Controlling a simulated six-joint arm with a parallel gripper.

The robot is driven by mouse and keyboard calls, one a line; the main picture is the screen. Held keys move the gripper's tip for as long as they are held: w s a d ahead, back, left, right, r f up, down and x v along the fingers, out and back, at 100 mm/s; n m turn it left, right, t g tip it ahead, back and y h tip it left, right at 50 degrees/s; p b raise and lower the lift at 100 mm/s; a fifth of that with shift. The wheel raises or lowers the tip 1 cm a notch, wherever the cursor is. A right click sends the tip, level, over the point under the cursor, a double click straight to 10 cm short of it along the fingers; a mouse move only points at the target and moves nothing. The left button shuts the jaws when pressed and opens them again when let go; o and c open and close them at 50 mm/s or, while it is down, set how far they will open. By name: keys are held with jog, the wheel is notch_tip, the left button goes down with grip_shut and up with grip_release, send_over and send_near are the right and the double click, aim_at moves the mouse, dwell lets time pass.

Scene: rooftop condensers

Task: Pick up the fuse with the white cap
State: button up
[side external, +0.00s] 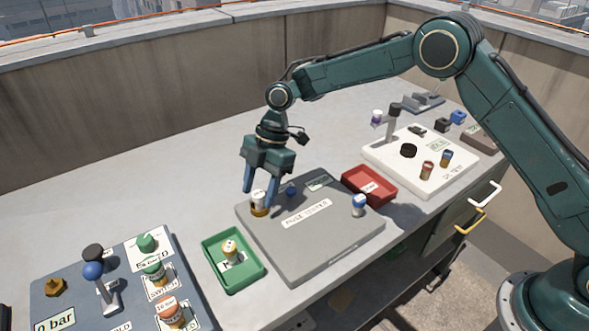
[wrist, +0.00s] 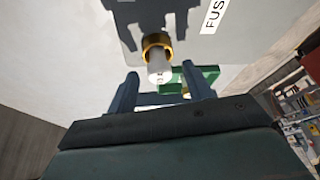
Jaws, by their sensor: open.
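The fuse with the white cap (side external: 258,203) stands upright at the left part of the grey fuse center board (side external: 335,243). It has a gold-brown lower band. In the wrist view the white-capped fuse (wrist: 158,62) shows its cap toward the camera, between the lines of the two fingers. My gripper (side external: 259,196) is open, its blue fingers pointing down around the fuse's position. In the wrist view my gripper (wrist: 160,84) has a finger to each side of the fuse with gaps visible. I cannot tell exactly how far down the fingers reach.
A red tray (side external: 380,196) lies to the right. A blue-and-white fuse (side external: 359,204) stands on the board's right. A switch panel (side external: 60,318) is front left; a white panel (side external: 390,165) is back right.

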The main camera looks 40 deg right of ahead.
aim_at(258, 193)
jog(key=shift+s+a+f, duration=0.1)
jog(key=shift+a+f, duration=0.15)
jog(key=shift+f, duration=0.45)
grip_shut()
jog(key=shift+r, duration=0.15)
jog(key=shift+r, duration=4.95)
